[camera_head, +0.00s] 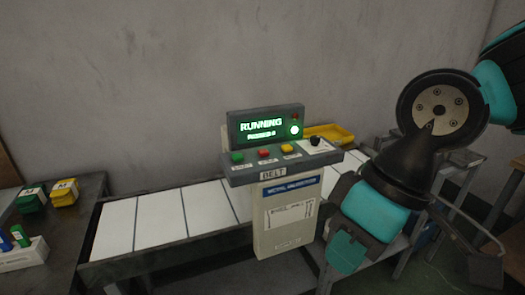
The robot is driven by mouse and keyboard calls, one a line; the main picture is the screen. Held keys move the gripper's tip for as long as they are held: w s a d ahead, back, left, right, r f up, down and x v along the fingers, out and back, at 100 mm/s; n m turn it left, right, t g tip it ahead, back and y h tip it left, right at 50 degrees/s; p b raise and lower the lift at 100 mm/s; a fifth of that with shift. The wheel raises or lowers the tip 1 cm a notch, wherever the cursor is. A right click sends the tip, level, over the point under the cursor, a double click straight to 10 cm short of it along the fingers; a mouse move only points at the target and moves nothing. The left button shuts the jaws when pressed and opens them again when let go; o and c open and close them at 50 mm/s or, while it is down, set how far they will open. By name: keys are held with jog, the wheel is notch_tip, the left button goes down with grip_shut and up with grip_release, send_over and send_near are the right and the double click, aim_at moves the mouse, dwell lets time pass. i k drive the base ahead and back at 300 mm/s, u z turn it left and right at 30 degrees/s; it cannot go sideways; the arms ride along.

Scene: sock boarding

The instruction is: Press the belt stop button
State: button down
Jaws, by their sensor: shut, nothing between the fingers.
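The control box (290,215) labelled BELT stands at the middle, in front of the conveyor. Its sloped panel carries a green button (237,157), a red button (263,153), a yellow button (288,149) and a black knob (314,141). The small labels under them are too blurred to read surely. The screen (260,127) shows RUNNING in green, and a round green light (294,129) glows beside it. My gripper (347,252) is shut and empty, low to the right of the box, apart from the buttons and below their panel.
The belt (160,218) with white sections runs behind the box. A yellow tray (330,133) sits behind the panel. A dark table (75,222) at left holds green and yellow blocks (63,192) and a white holder (22,255). The space above the buttons is clear.

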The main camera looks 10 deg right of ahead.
aim_at(262, 153)
jog(key=u, duration=0.4)
jog(key=k, duration=0.5)
jog(key=u, duration=1)
jog(key=k, duration=0.9)
jog(key=u, duration=0.35)
jog(key=i, duration=1.45)
jog(key=z, duration=1.4)
jog(key=i, duration=0.6)
jog(key=z, duration=0.6)
